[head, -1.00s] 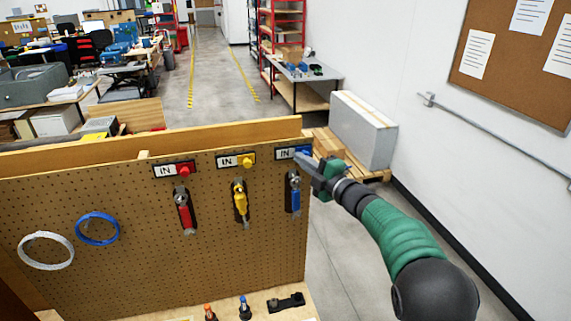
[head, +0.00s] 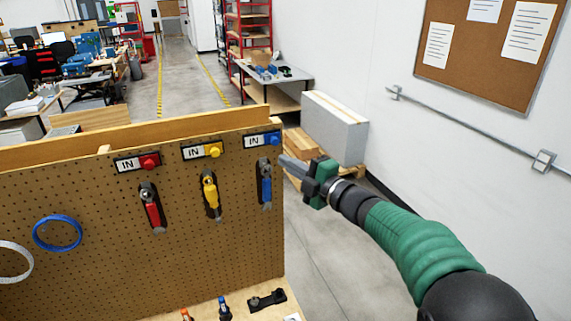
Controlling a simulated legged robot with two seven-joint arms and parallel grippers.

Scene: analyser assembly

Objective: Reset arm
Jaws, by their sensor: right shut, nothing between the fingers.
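My right arm (head: 420,240) comes in from the lower right, with a green sleeve. Its gripper (head: 284,162) is shut and empty, pointing left beside the right edge of the pegboard (head: 110,240). The fingertips appear close to the blue-handled tool (head: 265,185) and below the blue "IN" button label (head: 262,140); whether they touch the board cannot be told. My left gripper is not in view.
A yellow tool (head: 210,192) and a red tool (head: 152,210) hang left on the board. Blue cable (head: 58,233) hangs further left. A wooden ledge (head: 262,312) holds small parts. Behind stand a grey box (head: 334,130) and a table (head: 285,76). Floor right of the board is clear.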

